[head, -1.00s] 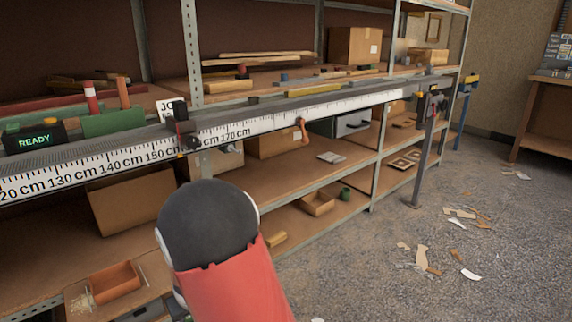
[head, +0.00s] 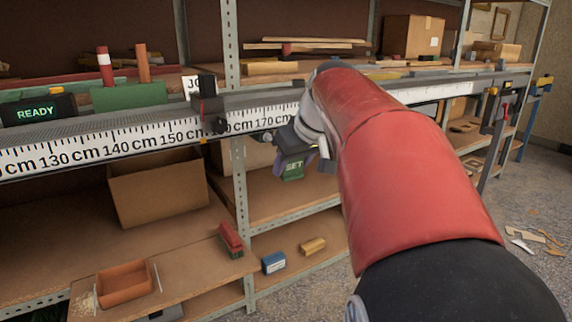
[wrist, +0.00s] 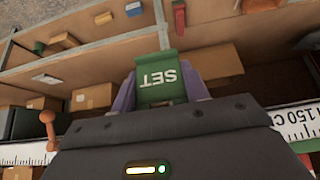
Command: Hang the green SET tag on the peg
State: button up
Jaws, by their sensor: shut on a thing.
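The green SET tag (head: 293,170) hangs from my gripper (head: 306,154), below the front of the measuring rail. In the wrist view the tag (wrist: 162,82) sits between the purple fingers of my gripper (wrist: 161,92), its lettering upside down. The fingers are shut on it. A copper-brown knobbed peg (wrist: 47,128) shows at the left of the wrist view, beside the rail and apart from the tag. In the head view my arm hides that stretch of rail.
The measuring rail (head: 90,148) runs across the shelving, with a dark stop block (head: 208,112) on it. A READY display (head: 37,112) and a green block (head: 130,95) stand at left. Below are a cardboard box (head: 155,190) and an orange tray (head: 125,283).

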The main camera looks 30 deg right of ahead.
jog(key=shift+s, duration=0.15)
jog(key=w+f+p, duration=0.1)
jog(key=w+p, duration=0.2)
jog(key=w, duration=0.6)
jog(key=shift+w+a+f, duration=0.15)
jog(key=shift+w+f, duration=0.05)
jog(key=shift+w, duration=0.05)
dwell(0.8)
